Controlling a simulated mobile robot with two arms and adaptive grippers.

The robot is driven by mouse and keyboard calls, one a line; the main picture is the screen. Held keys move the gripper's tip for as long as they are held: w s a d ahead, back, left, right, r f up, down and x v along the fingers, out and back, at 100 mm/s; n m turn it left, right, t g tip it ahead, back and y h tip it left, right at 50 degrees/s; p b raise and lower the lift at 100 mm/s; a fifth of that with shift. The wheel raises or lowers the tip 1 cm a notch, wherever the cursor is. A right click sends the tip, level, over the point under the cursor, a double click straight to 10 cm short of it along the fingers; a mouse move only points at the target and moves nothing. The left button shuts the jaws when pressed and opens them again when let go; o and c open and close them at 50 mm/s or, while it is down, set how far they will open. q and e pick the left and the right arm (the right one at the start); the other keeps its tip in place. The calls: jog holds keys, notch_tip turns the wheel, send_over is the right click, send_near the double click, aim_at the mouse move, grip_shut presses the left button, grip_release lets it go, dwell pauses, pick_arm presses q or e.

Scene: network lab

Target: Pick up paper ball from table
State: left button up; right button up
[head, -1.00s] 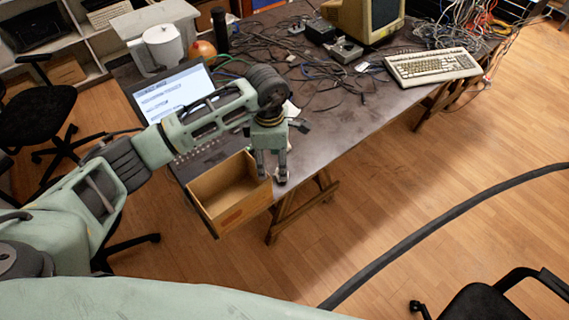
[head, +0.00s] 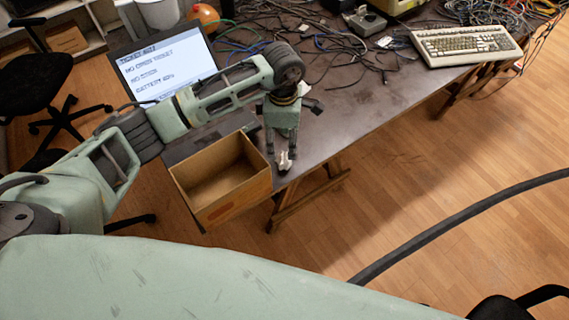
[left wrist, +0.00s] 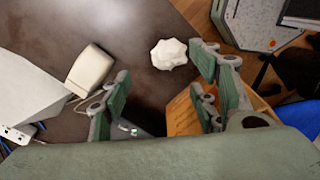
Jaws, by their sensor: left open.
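A crumpled white paper ball (left wrist: 169,54) lies on the dark table (left wrist: 130,25) near its edge in the left wrist view. My left gripper points down at the table's front corner. In the left wrist view its fingers (left wrist: 163,92) are spread wide with nothing between them. The ball shows beyond the fingers, nearer the right one. My right gripper is in neither view.
An open cardboard box (head: 222,178) is close left of my left gripper. A laptop (head: 165,68) is behind it. Cables (head: 345,50) and a keyboard (head: 466,44) lie farther back. A pale block-shaped object (left wrist: 90,70) lies near the ball. Bare tabletop shows right of the gripper.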

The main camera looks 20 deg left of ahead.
aim_at(284, 154)
pick_arm(q)
jog(key=f, duration=0.1)
jog(key=f+p, duration=0.1)
jog(key=shift+s+f, duration=0.2)
jog(key=shift+f, duration=0.1)
jog(key=f, duration=0.1)
jog(key=f+p, duration=0.1)
jog(key=f, duration=0.2)
jog(key=shift+s+d+f, duration=0.2)
jog(key=shift+s+d, duration=0.05)
jog(key=shift+f, duration=0.3)
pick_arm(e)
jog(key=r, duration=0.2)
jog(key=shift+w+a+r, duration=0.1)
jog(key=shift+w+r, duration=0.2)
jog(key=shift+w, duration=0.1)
pick_arm(q)
jog(key=shift+w, duration=0.1)
jog(key=shift+c, duration=0.3)
jog(key=c, duration=0.6)
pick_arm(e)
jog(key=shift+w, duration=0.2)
